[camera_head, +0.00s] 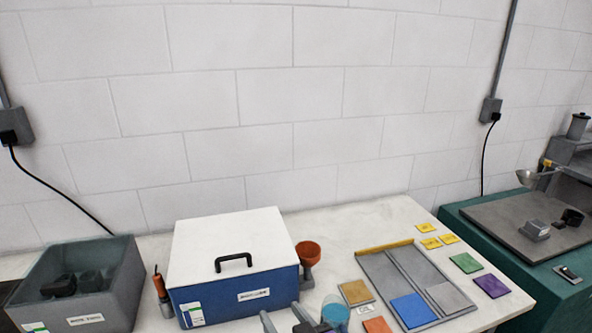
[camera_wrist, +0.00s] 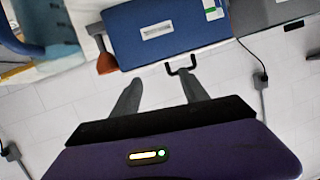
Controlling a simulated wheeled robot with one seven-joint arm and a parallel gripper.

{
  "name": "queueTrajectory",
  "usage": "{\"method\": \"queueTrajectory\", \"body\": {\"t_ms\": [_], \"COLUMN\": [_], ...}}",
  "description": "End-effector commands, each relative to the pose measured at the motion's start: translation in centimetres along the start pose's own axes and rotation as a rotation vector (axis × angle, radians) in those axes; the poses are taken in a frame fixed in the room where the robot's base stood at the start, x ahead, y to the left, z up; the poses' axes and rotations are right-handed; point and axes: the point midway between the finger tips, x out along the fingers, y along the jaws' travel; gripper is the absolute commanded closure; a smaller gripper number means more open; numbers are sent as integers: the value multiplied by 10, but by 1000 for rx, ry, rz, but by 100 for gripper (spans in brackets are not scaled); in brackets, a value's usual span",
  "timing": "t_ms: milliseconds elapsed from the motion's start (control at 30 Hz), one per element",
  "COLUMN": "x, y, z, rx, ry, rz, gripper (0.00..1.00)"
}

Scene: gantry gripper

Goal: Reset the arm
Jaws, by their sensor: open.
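My gripper (camera_head: 287,318) shows at the bottom edge of the head view, in front of the blue box with a white lid. In the wrist view my gripper (camera_wrist: 160,88) has its two grey fingers spread apart with nothing between them. The blue box (camera_head: 240,305) has a black handle (camera_head: 233,262) on its lid. The box also shows in the wrist view (camera_wrist: 185,45), beyond the fingertips. The rest of my arm is mostly out of the head view.
A grey bin (camera_head: 112,290) with dark parts stands at the left. An orange funnel (camera_head: 307,254) is right of the box. A grey divided tray (camera_head: 440,272) and several coloured tiles lie on the right of the white table (camera_head: 345,235). A green bench (camera_head: 480,225) adjoins at the right.

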Motion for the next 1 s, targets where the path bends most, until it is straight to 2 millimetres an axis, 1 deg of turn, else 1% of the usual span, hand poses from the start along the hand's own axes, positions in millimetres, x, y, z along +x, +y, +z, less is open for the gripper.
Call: {"method": "queueTrajectory", "body": {"t_ms": [33,167,200,267,300,467,500,567,600,800,867,900,1000], "x": [-17,-61,-75,-97,-113,-176,-193,-217,-233,-310,-332,-346,-377], "y": [5,19,24,30,35,48,51,54,56,60,60,59,57], "z": [9,19,23,28,32,47,50,54,58,70,73,76,85], "rx": [25,67,76,87,93,99,97,94,89,55,44,36,19], "ry": [38,142,168,206,226,293,306,319,325,326,312,300,251], "rz": [21,79,99,128,148,226,245,272,289,362,378,389,408], "gripper": [48,48,48,48,48,48,48,48,48,48,48,48,48]}}
